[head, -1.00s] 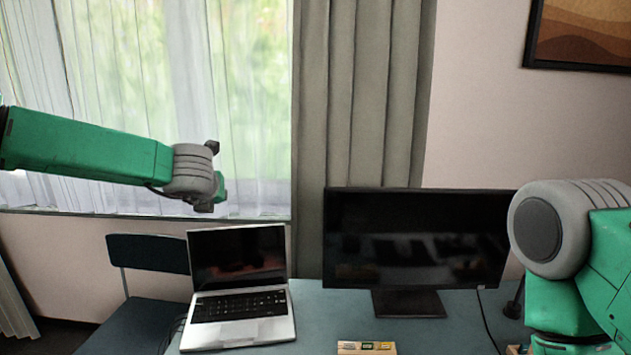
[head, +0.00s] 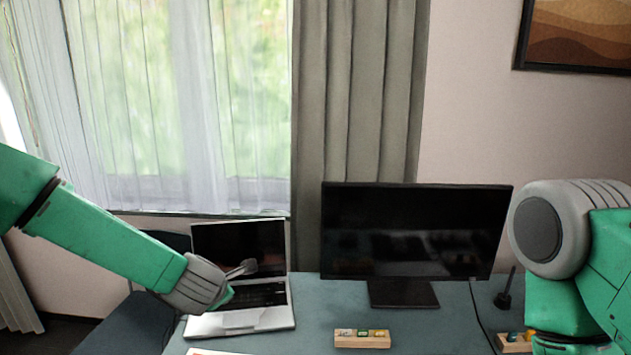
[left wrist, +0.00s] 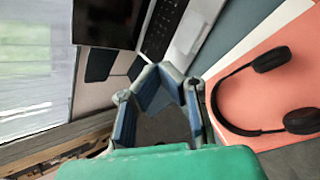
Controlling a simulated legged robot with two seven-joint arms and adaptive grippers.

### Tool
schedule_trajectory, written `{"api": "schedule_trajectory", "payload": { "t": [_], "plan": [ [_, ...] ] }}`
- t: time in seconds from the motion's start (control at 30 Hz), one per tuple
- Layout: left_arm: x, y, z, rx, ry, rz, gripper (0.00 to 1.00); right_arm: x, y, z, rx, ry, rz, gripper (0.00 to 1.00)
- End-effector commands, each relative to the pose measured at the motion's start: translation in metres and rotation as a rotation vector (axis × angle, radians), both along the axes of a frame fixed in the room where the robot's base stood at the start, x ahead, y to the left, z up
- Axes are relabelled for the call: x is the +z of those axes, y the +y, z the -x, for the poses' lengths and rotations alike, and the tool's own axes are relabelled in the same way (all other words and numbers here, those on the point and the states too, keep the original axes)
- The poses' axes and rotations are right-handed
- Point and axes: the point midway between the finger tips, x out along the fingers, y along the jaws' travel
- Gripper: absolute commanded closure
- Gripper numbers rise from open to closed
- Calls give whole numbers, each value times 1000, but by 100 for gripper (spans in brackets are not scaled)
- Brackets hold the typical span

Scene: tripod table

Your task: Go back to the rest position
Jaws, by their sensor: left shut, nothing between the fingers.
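My left gripper (head: 240,270) is in front of the open laptop (head: 240,320), over its keyboard in the head view. It also shows in the left wrist view (left wrist: 165,85), shut with nothing held. I cannot tell its height above the laptop. My left arm comes in from the left edge and slopes down to the right. Part of my right arm fills the right edge of the head view; its gripper is out of view.
A black monitor (head: 415,230) stands on the teal table (head: 430,335). A small wooden block (head: 362,339) with coloured pieces lies in front. A dark chair (head: 120,325) is at left.

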Motion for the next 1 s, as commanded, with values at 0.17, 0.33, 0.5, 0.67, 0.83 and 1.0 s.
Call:
{"api": "schedule_trajectory", "payload": {
  "t": [0.17, 0.33, 0.5, 0.67, 0.83, 1.0],
  "plan": [
    [-95, 1, 88, -437, 174, -354, 100, 0, 0, 0, 0, 0, 0, 60],
    [-166, 20, 198, -941, 338, -643, 100, 0, 0, 0, 0, 0, 0, 60],
    [-202, 47, 306, -1431, 459, -812, 100, 0, 0, 0, 0, 0, 0, 60],
    [-210, 69, 389, -1809, 516, -871, 100, 0, 0, 0, 0, 0, 0, 60],
    [-202, 90, 462, -2151, 533, -867, 100, 0, 0, 0, 0, 0, 0, 60],
    [-246, 84, 446, -2149, 511, -913, 100, -45, 0, 1, 0, 1, 0, 60]
  ]
}}
